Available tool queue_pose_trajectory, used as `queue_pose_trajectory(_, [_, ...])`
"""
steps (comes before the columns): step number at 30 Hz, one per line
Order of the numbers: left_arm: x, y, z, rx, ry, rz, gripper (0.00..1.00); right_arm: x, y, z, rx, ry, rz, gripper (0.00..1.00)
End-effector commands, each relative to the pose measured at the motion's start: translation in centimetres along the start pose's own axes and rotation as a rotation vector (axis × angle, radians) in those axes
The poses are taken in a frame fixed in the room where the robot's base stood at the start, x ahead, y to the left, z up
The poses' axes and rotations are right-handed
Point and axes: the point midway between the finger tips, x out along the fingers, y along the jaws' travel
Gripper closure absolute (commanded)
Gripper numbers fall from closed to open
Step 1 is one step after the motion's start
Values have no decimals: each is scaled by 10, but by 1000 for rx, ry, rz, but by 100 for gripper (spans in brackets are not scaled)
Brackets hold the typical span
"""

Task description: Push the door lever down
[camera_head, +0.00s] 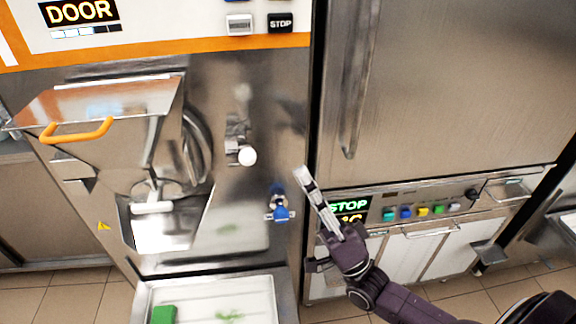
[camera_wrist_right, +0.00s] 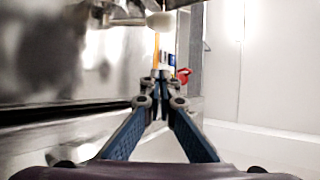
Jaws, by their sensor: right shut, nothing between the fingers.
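The door lever (camera_head: 238,132) is a metal piece ending in a white ball knob (camera_head: 247,155) on the steel front of the left machine. In the right wrist view a pale knob (camera_wrist_right: 160,20) on a metal part shows at the top, above the fingers. My right gripper (camera_head: 300,174) is shut and empty, its fingers pointing up and left. It is to the right of the knob and slightly lower in the head view, apart from it. The right wrist view shows its fingertips (camera_wrist_right: 161,78) together. My left gripper is not in view.
A blue tap (camera_head: 280,207) sits below and right of the knob, close to my fingers. The hopper (camera_head: 110,100) with an orange handle (camera_head: 77,131) is at left. A tray (camera_head: 262,285) lies below. A steel cabinet (camera_head: 430,90) with a handle stands at right.

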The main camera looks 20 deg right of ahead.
Motion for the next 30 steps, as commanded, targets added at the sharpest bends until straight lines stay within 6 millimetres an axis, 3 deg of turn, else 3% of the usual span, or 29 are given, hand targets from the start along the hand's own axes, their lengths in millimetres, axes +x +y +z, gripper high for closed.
queue_pose_trajectory(13, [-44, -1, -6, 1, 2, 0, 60, 95, -3, -2, -1, 2, -3, 100])
queue_pose_trajectory(21, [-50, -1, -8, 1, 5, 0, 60, 79, 0, 32, 0, 1, 2, 100])
queue_pose_trajectory(30, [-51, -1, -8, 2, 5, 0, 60, 76, 0, 38, -1, 0, 0, 100])
